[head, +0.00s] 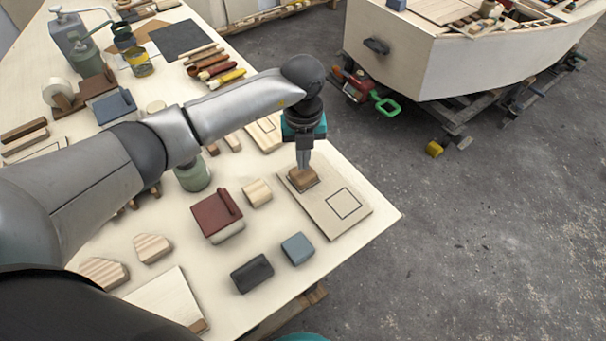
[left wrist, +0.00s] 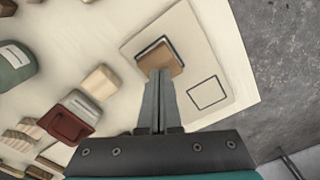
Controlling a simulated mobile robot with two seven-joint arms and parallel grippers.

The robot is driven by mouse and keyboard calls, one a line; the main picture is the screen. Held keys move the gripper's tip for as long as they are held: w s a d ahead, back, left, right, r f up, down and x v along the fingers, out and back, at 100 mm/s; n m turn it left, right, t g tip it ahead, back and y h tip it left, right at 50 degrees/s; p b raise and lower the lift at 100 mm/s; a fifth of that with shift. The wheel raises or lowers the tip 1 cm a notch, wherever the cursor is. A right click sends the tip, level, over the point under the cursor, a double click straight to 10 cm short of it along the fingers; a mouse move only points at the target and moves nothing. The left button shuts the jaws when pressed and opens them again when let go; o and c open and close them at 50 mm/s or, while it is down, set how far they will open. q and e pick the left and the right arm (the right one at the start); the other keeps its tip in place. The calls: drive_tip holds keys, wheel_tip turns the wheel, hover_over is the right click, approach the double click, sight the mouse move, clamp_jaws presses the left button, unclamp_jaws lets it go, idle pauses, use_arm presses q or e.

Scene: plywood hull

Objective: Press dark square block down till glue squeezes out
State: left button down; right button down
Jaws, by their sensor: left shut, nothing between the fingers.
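A brown, squarish wooden block (head: 303,179) sits on a pale board (head: 322,219) near the table's right edge. It also shows in the left wrist view (left wrist: 157,57), lying over one drawn square, with part of the dark outline showing along its far edges. A second drawn square on the board is empty. My left gripper (head: 303,166) points down at the block, shut and empty. Its fingertips (left wrist: 158,75) overlap the block in view; I cannot tell whether they touch it. No squeezed-out glue can be made out. My right gripper is not in view.
A red-topped block (head: 217,216), a small wooden block (head: 257,192), a blue-grey block (head: 298,248) and a dark grey block (head: 251,273) lie left of and in front of the board. A green jar (head: 193,175) stands behind them. Floor lies beyond the table's right edge.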

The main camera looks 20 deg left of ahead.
sight(303, 173)
use_arm(q)
drive_tip(key=shift+f+b, duration=0.7)
drive_tip(key=shift+f, duration=0.2)
idle(0.8)
drive_tip(key=shift+s+f, duration=0.2)
drive_tip(key=shift+f, duration=0.05)
idle(1.1)
drive_tip(key=shift+w+r+p, duration=0.1)
drive_tip(key=shift+r+p, duration=0.6)
drive_tip(key=shift+r, duration=0.15)
drive_tip(key=shift+w+r+p, duration=0.1)
drive_tip(key=shift+r+p, duration=2.25)
drive_tip(key=shift+r, duration=0.55)
